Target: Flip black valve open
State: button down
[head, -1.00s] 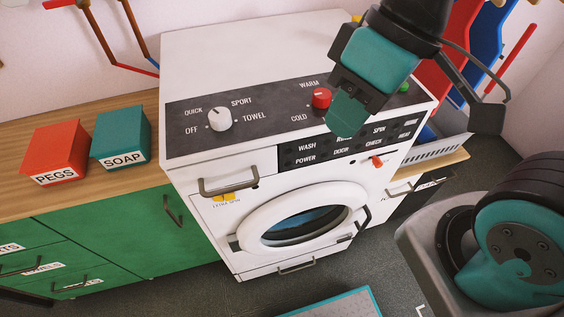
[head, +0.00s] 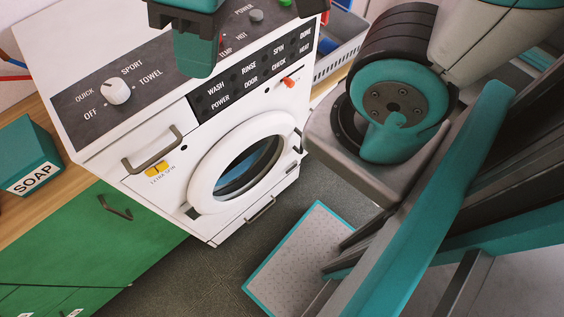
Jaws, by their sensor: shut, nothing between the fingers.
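I cannot make out a black valve for certain in the head view. The white washing machine (head: 165,205) fills the left and middle, with a dark control panel on top. My gripper (head: 195,60), with teal fingers, is shut and empty. It shows in front of the panel, between the white knob (head: 117,91) and the indicator strip (head: 257,75). It hides part of the panel, including most of the red knob. I cannot tell whether it touches the panel. The round door (head: 198,178) is shut.
A small red lever (head: 289,82) and a yellow switch (head: 157,169) are on the machine's front. A teal SOAP box (head: 28,150) stands on the left counter above green cabinets (head: 100,245). A grey basket (head: 343,40) is behind right. A teal-edged mat (head: 300,260) lies on the floor.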

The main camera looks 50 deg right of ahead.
aim_at(295, 163)
jog(key=u, duration=1.7)
jog(key=k, duration=1.65)
jog(key=z, duration=1.05)
jog(key=k, duration=0.3)
jog(key=u, duration=0.8)
